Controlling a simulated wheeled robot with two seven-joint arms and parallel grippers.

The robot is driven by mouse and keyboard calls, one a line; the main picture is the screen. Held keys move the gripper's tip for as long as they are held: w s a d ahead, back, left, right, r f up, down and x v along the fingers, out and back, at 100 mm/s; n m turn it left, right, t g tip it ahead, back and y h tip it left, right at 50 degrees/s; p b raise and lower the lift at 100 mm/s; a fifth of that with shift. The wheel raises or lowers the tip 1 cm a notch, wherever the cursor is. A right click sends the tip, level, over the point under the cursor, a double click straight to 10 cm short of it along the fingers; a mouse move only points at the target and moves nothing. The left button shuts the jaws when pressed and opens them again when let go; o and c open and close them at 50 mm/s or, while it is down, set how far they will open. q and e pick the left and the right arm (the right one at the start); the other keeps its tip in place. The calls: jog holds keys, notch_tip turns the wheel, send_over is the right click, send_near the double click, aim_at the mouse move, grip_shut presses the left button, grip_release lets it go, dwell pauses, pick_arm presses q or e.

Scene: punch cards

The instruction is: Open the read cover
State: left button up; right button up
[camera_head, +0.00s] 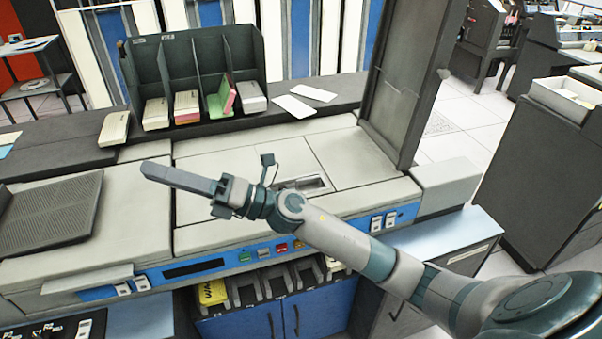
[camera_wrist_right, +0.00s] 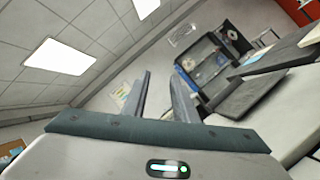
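A grey card machine (camera_head: 245,160) has two dark covers. A tall dark panel (camera_head: 412,75) stands upright at its right end, raised off the top. A dark ribbed cover (camera_head: 50,212) lies low at its left end. The pictures do not label which is the read cover. My right gripper (camera_head: 150,170) hangs over the middle of the machine top, pointing left, apart from both covers. In the right wrist view its two fingers (camera_wrist_right: 163,95) stand apart with nothing between them. My left gripper is not in view.
A dark card rack (camera_head: 200,70) with several card stacks stands behind the machine top. A beige card block (camera_head: 114,128) and white cards (camera_head: 295,105) lie near it. Coloured buttons (camera_head: 281,247) line the blue front strip. Dark stacker pockets (camera_head: 273,285) sit below. A dark cabinet (camera_head: 550,165) stands at right.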

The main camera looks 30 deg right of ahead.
notch_tip(320, 180, down, 5)
jog(key=n+g+h, duration=0.4)
jog(key=n+g, duration=0.5)
jog(key=n, duration=0.3)
jog(key=w+d+f+n+h, duration=0.3)
jog(key=w+d+f+h, duration=0.2)
jog(key=d+h, duration=0.3)
jog(key=w+d+r+h, duration=0.1)
jog(key=d+h, duration=0.3)
jog(key=d, duration=0.9)
jog(key=w+d+r+m+h, duration=0.1)
jog(key=d+r+h, duration=0.3)
jog(key=d, duration=0.8)
jog(key=shift+d+r, duration=0.3)
jog(key=shift+d, duration=0.1)
jog(key=shift+f, duration=0.1)
jog(key=p, duration=0.5)
send_near(301, 173)
jog(key=s+a+f, duration=0.2)
jog(key=f, duration=0.1)
jog(key=s+f, duration=0.1)
jog(key=f, duration=0.1)
jog(key=shift+a, duration=0.4)
